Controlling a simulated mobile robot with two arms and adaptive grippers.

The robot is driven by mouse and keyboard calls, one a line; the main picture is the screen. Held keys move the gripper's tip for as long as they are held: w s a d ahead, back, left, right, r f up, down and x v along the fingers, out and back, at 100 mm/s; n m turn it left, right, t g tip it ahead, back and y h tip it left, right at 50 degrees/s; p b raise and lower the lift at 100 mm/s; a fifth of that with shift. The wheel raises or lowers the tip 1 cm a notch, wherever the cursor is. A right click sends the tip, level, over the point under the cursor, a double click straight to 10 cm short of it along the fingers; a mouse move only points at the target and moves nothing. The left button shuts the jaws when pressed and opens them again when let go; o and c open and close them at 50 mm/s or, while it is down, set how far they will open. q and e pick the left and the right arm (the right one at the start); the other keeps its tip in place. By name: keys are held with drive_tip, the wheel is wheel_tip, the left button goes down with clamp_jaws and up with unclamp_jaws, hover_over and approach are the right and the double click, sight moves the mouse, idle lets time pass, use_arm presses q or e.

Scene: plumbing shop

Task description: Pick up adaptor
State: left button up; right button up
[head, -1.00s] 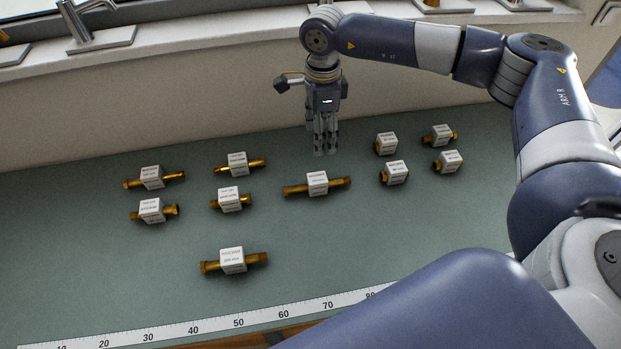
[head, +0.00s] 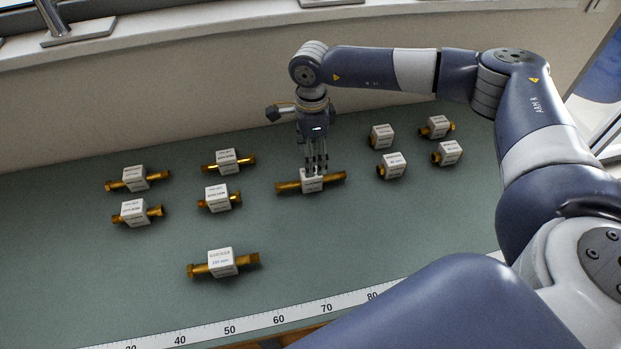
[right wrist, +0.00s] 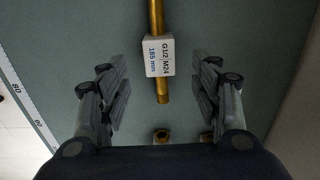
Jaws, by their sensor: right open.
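Several brass adaptors with white label blocks lie on the green bench mat. My right gripper (head: 316,168) is open, pointing down at the long adaptor (head: 330,179) in the middle of the back row; its fingers partly hide the label block. In the right wrist view this adaptor (right wrist: 163,92) lies lengthwise between the spread fingers of the right gripper (right wrist: 160,90), with clear gaps on both sides. Its label (right wrist: 160,55) reads G1/2 M24, 185 mm. My left gripper is not in view.
Other adaptors lie to the left (head: 134,180), front (head: 222,262) and right (head: 392,165). A ruler (head: 255,325) runs along the bench's front edge. A wall and sill stand behind. The mat (head: 330,245) is bare in front of the long adaptor.

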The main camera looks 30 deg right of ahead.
sight(311, 180)
drive_tip(key=shift+f, duration=0.85)
wheel_tip(311, 180, down, 5)
drive_tip(key=p, duration=0.3)
drive_tip(key=shift+a+r, duration=0.1)
drive_tip(key=shift+r, duration=0.05)
drive_tip(key=shift+f, duration=0.3)
drive_tip(key=c, duration=1.3)
